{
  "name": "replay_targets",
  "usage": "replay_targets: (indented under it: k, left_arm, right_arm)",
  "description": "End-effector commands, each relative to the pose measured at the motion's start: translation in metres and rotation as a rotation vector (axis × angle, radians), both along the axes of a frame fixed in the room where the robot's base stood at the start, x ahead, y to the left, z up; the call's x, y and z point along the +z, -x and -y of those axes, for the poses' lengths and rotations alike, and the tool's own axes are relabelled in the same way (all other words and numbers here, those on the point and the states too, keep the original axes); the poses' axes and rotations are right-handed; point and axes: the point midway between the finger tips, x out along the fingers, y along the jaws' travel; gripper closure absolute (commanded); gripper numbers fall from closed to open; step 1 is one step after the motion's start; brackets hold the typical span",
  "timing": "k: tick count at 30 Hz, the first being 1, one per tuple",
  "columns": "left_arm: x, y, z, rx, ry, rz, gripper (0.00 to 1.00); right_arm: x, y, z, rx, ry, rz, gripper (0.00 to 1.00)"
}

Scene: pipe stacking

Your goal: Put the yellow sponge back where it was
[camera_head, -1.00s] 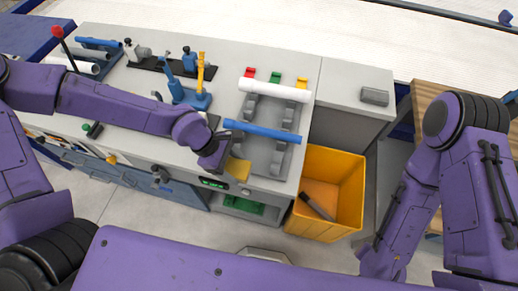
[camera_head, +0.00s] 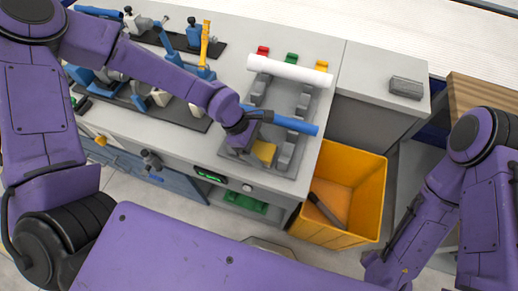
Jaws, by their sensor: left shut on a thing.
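The yellow sponge (camera_head: 264,152) is in my left gripper (camera_head: 256,142), which is shut on it. The gripper and sponge are over the left front part of the grey pipe rack (camera_head: 296,150); I cannot tell whether the sponge touches it. The gripper hides part of the sponge and part of the rack. A blue pipe (camera_head: 297,125) lies across the rack just behind the gripper. A white pipe (camera_head: 289,68) lies across the rack's far end.
A yellow-orange bin (camera_head: 369,200) with a dark bar (camera_head: 326,211) inside stands right of the bench. A grey block (camera_head: 406,87) lies on the right-hand cabinet top. A blue and yellow tool fixture (camera_head: 203,48) stands at the back left. The bench behind the rack is fairly clear.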

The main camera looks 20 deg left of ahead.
Motion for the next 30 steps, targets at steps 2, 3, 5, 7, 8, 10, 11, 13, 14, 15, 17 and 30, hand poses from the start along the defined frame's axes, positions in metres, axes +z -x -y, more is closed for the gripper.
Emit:
replay_targets:
  k: [2,3,5,7,8,10,11,13,14,15,17,30]
  left_arm:
    - [-0.001,0.000,0.000,0.001,0.000,0.000,0.61]
    - [-0.003,0.000,0.000,0.001,0.000,0.000,0.61]
    - [-0.003,0.000,0.000,0.001,0.000,0.000,0.26]
    - [-0.002,0.000,0.000,0.001,0.000,0.000,0.07]
    - [-0.002,0.000,0.000,0.001,0.000,0.000,0.07]
    - [-0.002,0.000,-0.001,0.001,0.000,0.000,0.07]
    - [-0.002,0.000,-0.001,0.001,0.000,0.000,0.07]
    - [-0.002,0.001,-0.001,0.002,0.000,0.000,0.07]
    - [-0.002,0.001,-0.001,0.002,0.000,0.000,0.07]
    - [-0.001,0.001,-0.001,0.002,0.000,0.000,0.07]
    - [0.004,0.000,-0.001,0.003,0.000,0.001,0.07]
    - [0.088,-0.002,-0.050,0.006,0.005,0.004,0.07]
  right_arm:
    - [-0.001,0.000,0.000,0.000,0.000,0.000,1.00]
    - [-0.002,0.000,0.000,0.000,-0.001,-0.001,1.00]
    - [-0.002,0.000,0.000,0.000,-0.001,-0.001,1.00]
    - [-0.002,0.000,0.000,0.000,-0.001,-0.001,1.00]
    - [-0.002,0.000,0.000,0.000,-0.001,-0.001,1.00]
    - [-0.002,0.000,0.000,0.000,-0.001,-0.001,1.00]
    - [-0.002,0.000,0.000,0.000,-0.001,-0.001,1.00]
    - [-0.002,0.000,0.000,0.000,0.000,0.000,1.00]
    - [-0.002,0.000,0.000,0.000,0.000,0.000,1.00]
    - [-0.001,0.000,0.000,0.000,0.000,0.000,1.00]
    - [0.003,0.000,0.000,0.000,0.000,0.000,1.00]
    - [-0.006,0.000,0.000,0.000,-0.001,-0.001,1.00]
